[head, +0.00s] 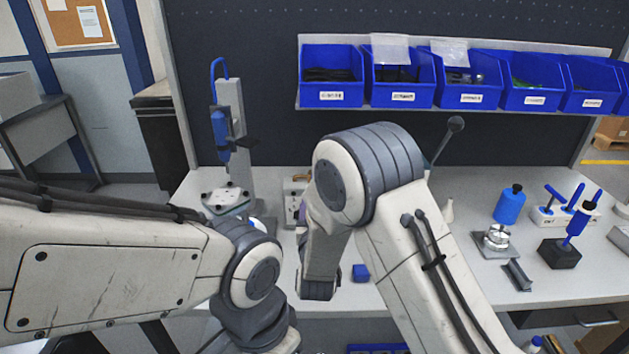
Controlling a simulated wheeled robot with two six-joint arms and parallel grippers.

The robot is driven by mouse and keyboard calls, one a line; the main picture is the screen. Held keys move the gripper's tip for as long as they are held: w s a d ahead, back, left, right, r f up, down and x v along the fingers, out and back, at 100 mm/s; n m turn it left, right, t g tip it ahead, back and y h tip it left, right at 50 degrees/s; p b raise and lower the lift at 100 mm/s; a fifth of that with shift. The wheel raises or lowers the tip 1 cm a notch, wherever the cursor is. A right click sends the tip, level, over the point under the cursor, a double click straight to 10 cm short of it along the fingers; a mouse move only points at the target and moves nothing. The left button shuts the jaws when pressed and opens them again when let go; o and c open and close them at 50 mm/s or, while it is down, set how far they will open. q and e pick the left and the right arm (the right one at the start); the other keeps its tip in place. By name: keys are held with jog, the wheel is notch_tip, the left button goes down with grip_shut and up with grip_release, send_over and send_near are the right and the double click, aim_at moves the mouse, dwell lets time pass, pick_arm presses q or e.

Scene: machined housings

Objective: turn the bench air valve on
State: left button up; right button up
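I cannot make out the bench air valve for certain; my arms cover the middle of the bench. A dark lever with a ball knob (455,124) sticks up behind my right arm; its base is hidden, so I cannot tell what it belongs to. A pale device (293,190) stands on the bench, partly covered by my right arm. My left arm comes in from the left and bends down at the front edge; its gripper is out of sight. My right arm folds down over the bench centre; its gripper is not visible either.
Blue bins (332,80) hang along the back panel. A press-like stand (232,130) with a blue tool is at the bench's left. A small blue block (361,273) lies near the front edge. A blue bottle (509,206), a metal fixture (496,241) and a black block (560,252) crowd the right.

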jog(key=w+p, duration=0.2)
jog(key=w, duration=0.7)
jog(key=shift+w+r+p, duration=0.1)
jog(key=shift+p, duration=0.3)
jog(key=shift+w, duration=0.5)
grip_shut()
dwell(0.5)
